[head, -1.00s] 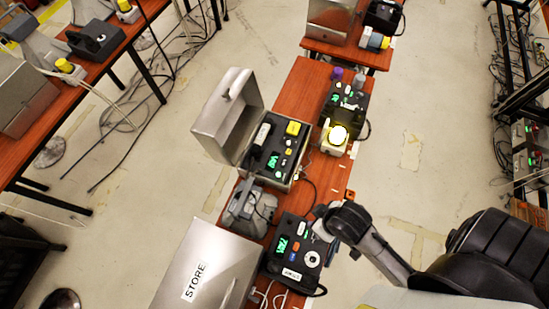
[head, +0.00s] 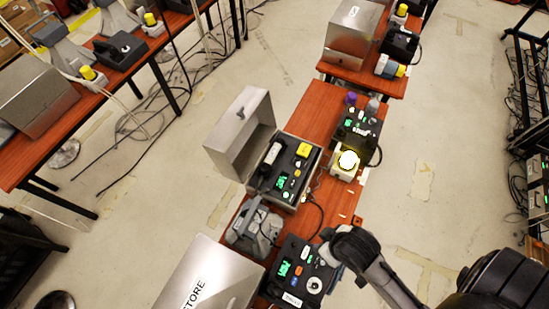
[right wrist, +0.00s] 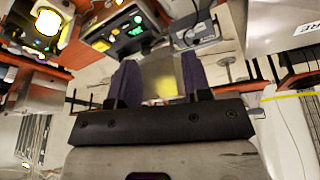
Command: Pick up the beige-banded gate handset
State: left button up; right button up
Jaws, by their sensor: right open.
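A dark handset with a pale section (head: 270,163) lies along the left side of the phone unit in the open steel case (head: 292,205) in the head view. It looks like the beige-banded one, but the band is too small to be sure of its colour. My right gripper (right wrist: 160,76) is open, with two dark fingers apart and nothing held between them in the right wrist view. In the head view my right arm reaches in from the lower right, and its wrist is beside the nearer black phone unit (head: 310,262), short of the steel case. My left gripper is out of view.
A grey device (head: 250,232) sits between the case and the nearer unit. The steel STORE box (head: 215,275) is at the front. A lit yellow lamp (head: 348,160) stands behind, on the right. The case's raised lid (head: 240,130) stands on its left. Cables lie on the bench.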

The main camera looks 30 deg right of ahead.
dwell(0.4)
jog(key=o, duration=0.4)
jog(key=shift+d, duration=0.15)
jog(key=shift+o, duration=0.2)
jog(key=shift+w, duration=0.1)
